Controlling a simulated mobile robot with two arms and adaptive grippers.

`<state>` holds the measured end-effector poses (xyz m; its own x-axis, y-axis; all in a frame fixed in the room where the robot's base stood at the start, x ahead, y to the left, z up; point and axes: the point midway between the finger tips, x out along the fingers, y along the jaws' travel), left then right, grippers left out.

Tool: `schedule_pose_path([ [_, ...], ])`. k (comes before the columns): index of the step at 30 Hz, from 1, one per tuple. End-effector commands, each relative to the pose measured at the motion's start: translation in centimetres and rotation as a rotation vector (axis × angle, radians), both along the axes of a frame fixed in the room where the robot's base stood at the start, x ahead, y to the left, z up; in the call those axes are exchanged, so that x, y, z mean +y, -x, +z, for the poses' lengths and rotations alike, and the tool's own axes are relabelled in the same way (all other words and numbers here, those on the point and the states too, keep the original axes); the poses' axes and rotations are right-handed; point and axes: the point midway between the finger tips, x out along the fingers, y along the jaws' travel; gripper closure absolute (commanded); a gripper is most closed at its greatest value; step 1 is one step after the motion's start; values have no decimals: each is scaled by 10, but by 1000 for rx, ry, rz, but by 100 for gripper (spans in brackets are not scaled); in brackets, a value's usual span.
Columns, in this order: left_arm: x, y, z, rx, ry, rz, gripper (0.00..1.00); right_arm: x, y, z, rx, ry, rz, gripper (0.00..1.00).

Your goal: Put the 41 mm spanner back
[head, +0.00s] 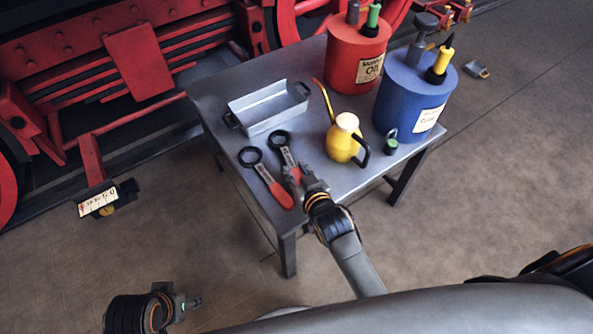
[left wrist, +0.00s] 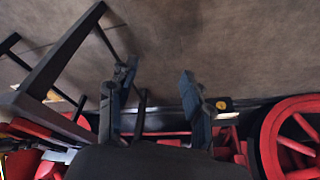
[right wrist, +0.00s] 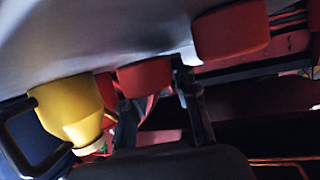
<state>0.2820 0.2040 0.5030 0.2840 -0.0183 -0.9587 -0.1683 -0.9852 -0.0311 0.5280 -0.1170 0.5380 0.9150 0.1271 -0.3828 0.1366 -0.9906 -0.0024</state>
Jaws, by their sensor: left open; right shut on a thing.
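Two spanners with dark ring ends and red handles are at the table's left front. The left spanner (head: 267,180) lies flat on the table. My right gripper (head: 298,178) is shut on the handle end of the other spanner (head: 287,155), just right of it. In the right wrist view the held handle (right wrist: 145,76) shows between the fingers, and the other handle (right wrist: 230,30) is beside it. I cannot read the size of either, nor tell whether the held one touches the table. My left gripper (head: 188,302) is open and empty over the floor, away from the table.
On the grey table (head: 226,85) stand a grey tray (head: 268,108), a yellow oil can (head: 342,145) close right of my right gripper, a red drum (head: 355,50), a blue drum (head: 405,105) and a small dark green item (head: 391,146). A red locomotive frame (head: 140,60) is behind left.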

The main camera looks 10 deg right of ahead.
Motion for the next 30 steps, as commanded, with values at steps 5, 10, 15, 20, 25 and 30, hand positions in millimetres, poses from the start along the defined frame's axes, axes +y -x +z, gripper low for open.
schedule_pose_path([
  [5,0,0,0,2,0,0,50,0,-1,1,-6,-1,0,100],
  [10,0,1,3,1,0,1,50,0,-1,-1,-7,-1,0,100],
  [15,0,0,9,-11,2,1,50,0,-1,-3,-7,-1,0,100],
  [20,0,1,11,-7,1,1,50,0,-1,-5,-7,-1,0,100],
  [25,0,3,13,-6,1,1,50,0,-1,-7,-7,-1,0,100],
  [30,0,3,17,-12,3,2,50,0,-1,-8,-6,-1,0,51],
])
